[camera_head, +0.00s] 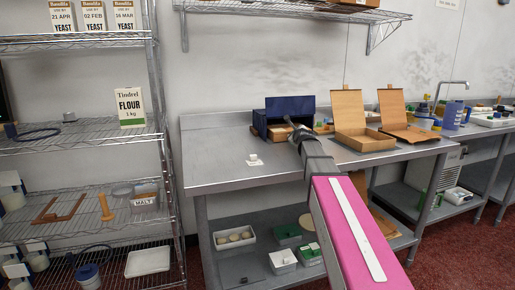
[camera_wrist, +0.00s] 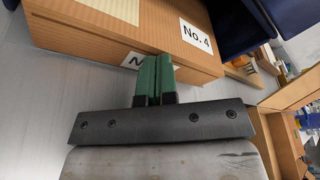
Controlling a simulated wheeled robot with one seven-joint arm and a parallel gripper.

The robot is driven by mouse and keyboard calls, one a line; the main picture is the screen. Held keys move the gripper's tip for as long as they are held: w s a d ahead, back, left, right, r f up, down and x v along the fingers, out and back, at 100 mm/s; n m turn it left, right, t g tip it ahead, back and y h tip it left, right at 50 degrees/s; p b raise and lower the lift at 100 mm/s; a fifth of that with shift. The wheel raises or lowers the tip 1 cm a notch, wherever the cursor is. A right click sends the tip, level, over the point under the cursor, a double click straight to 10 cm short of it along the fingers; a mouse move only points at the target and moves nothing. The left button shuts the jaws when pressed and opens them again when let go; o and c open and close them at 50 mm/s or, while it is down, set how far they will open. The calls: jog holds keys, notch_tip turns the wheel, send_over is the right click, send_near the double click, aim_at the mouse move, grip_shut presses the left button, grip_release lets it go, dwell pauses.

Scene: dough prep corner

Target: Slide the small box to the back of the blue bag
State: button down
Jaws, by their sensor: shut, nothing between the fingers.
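The blue bag (camera_head: 290,105) stands on the steel table in the head view, its open side toward me. In the wrist view its dark blue wall (camera_wrist: 240,25) shows at upper right. The small box (camera_wrist: 110,45) is orange-brown with white labels, one reading "No. 4". It lies at the bag's opening; in the head view only a brown part (camera_head: 278,132) shows beside my gripper. My gripper (camera_wrist: 157,62) has green fingers, shut together and empty. Their tips are at the box's near face and partly cover a label; I cannot tell whether they touch. In the head view my wrist hides the fingers.
Two open cardboard boxes (camera_head: 362,138) (camera_head: 408,133) stand right of the bag. A small white item (camera_head: 253,160) lies on the table (camera_head: 225,172) in front and left. The table's left part is clear. A wire shelf (camera_head: 375,12) hangs above.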

jog(key=shift+w+a, duration=0.3)
jog(key=shift+w, duration=0.5)
jog(key=shift+w+a, duration=0.25)
jog(key=shift+w, duration=0.75)
dwell(0.4)
jog(key=shift+s, duration=0.1)
jog(key=shift+s+d, duration=0.2)
jog(key=shift+s, duration=0.5)
jog(key=shift+s+d, duration=0.2)
jog(key=shift+s, duration=0.45)
jog(key=shift+s+d, duration=0.2)
jog(key=shift+s, duration=0.45)
jog(key=shift+s+d, duration=0.25)
jog(key=shift+s, duration=0.4)
jog(key=shift+s+d, duration=0.2)
jog(key=shift+s, duration=0.45)
jog(key=shift+s, duration=0.1)
